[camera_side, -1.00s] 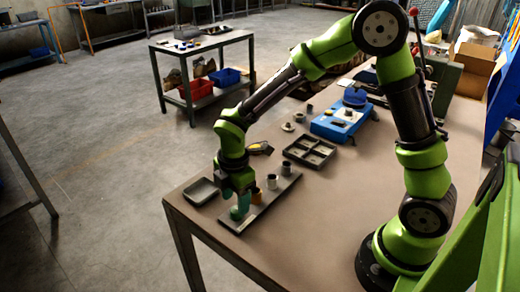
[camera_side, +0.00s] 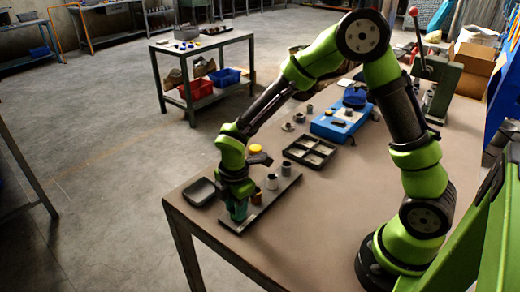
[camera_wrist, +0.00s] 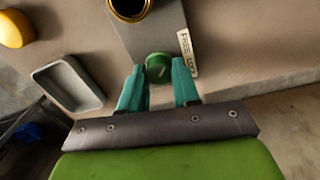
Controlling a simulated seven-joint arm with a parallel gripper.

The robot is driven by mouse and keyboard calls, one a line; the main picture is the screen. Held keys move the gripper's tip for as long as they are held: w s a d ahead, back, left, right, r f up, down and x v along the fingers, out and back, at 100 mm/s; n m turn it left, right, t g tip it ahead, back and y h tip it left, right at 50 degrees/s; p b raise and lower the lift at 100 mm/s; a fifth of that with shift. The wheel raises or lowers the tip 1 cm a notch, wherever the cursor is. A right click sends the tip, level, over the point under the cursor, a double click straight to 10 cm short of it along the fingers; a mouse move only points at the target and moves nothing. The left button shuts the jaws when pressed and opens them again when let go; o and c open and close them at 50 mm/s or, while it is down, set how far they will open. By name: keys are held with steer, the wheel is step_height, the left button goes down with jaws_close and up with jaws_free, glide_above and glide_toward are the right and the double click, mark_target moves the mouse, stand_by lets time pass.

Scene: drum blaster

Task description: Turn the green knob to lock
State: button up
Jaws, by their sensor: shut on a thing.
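The green knob (camera_wrist: 158,68) is round and sits at the end of a grey plate (camera_wrist: 160,35) in the wrist view. A mark shows on its face. My gripper (camera_wrist: 159,73) has its teal fingers on either side of the knob and is shut on it. A pale label with lettering (camera_wrist: 187,52) lies on the plate beside the right finger; part of its text reads "FREE". In the side view my gripper (camera_side: 239,211) is low at the plate's near left end, and the knob is mostly hidden there.
A brass-rimmed cup (camera_wrist: 130,8) stands on the plate just beyond the knob. An empty tray (camera_side: 201,192) lies left of my gripper. A divided tray (camera_side: 310,151) and a blue fixture (camera_side: 338,124) are behind.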

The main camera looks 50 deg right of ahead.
steer(key=shift+m, duration=0.4)
steer(key=m, duration=0.3)
steer(key=shift+m, duration=0.4)
steer(key=m, duration=0.4)
steer(key=shift+m, duration=0.3)
steer(key=m, duration=0.8)
steer(key=shift+m, duration=0.3)
steer(key=o, duration=1.1)
steer(key=shift+c, duration=0.2)
